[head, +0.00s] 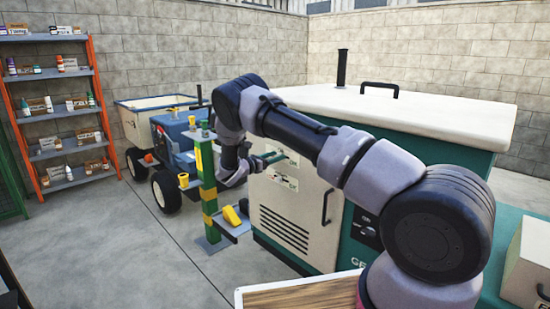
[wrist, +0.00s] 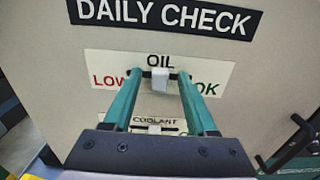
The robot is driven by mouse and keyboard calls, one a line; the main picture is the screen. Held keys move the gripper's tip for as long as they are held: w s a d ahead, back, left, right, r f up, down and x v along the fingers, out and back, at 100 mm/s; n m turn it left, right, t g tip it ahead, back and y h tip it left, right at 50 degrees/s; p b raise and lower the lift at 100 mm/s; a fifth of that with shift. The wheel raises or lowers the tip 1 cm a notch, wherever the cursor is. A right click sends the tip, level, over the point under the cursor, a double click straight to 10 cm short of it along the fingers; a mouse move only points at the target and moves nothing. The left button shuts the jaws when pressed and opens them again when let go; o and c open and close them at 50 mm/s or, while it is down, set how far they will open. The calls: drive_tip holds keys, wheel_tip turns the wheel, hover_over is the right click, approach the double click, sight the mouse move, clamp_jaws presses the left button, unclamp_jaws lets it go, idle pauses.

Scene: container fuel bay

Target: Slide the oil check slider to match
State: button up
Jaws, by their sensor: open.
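The oil check slider is a small white knob (wrist: 160,78) on a short dark track, under the word OIL on a white label (wrist: 215,72). Red LOW is at the left and green OK at the right, both partly covered by my fingers. The knob sits between these words. My gripper (wrist: 158,76) is open, with one teal finger on each side of the knob; gaps show on both sides. I cannot tell how deep the fingertips reach. In the head view my gripper (head: 277,156) is at the panel of the cream cabinet door (head: 296,224), beside the oil label.
A coolant slider (wrist: 154,129) lies just below, partly hidden by my gripper. A dark door handle (head: 327,206) stands out at the right. A green and yellow post (head: 208,180) stands close left of my gripper. A cart (head: 172,140) and shelves (head: 62,110) are farther left.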

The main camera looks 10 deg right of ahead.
clamp_jaws()
idle(1.4)
